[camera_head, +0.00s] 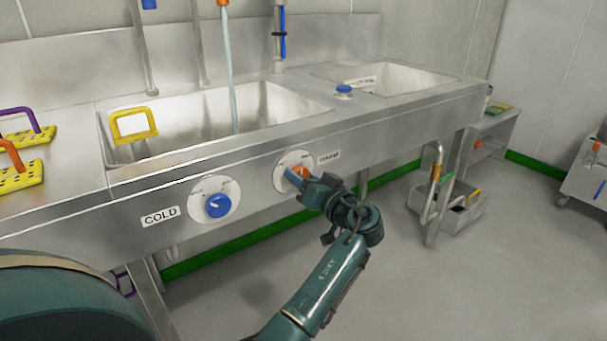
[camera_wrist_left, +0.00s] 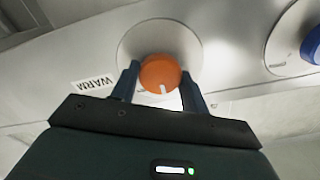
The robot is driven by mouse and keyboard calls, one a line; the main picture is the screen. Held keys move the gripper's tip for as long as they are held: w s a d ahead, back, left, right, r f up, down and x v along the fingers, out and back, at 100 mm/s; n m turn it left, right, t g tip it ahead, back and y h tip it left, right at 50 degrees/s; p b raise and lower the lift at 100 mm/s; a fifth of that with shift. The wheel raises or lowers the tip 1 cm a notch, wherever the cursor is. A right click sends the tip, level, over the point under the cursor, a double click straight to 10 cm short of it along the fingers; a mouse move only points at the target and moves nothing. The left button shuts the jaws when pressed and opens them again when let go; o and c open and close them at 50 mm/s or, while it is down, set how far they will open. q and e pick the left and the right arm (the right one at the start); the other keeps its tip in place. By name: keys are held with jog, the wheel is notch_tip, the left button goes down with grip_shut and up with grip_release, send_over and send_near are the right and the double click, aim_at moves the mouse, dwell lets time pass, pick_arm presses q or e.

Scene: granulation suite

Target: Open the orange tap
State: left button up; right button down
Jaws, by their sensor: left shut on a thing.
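The orange tap knob (camera_head: 303,171) sits on a round white dial on the sink's front panel, beside the WARM label (camera_head: 329,157). My left gripper (camera_head: 298,177) is at the knob, its fingers partly covering it. In the left wrist view the orange knob (camera_wrist_left: 160,73) lies between the two fingers of my left gripper (camera_wrist_left: 160,82), which is shut on it. The knob's white mark points down in that picture. A pale stream (camera_head: 229,70) runs from an orange-tipped spout (camera_head: 223,3) into the large basin. My right gripper is not in view.
A blue knob (camera_head: 217,205) on another white dial is left of the orange one, by the COLD label (camera_head: 160,216). The floor is clear in front.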

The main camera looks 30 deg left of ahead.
pick_arm(q)
jog(key=m+p, duration=0.5)
jog(key=m, duration=0.4)
jog(key=shift+p, duration=0.3)
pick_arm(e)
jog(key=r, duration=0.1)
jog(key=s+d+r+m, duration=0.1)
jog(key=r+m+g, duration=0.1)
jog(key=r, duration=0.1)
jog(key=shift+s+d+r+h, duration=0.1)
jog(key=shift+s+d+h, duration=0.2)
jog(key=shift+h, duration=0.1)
pick_arm(q)
jog(key=shift+f, duration=0.1)
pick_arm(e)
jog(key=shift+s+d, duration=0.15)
pick_arm(q)
jog(key=o, duration=0.9)
jog(key=shift+c, duration=0.2)
jog(key=shift+o, duration=0.7)
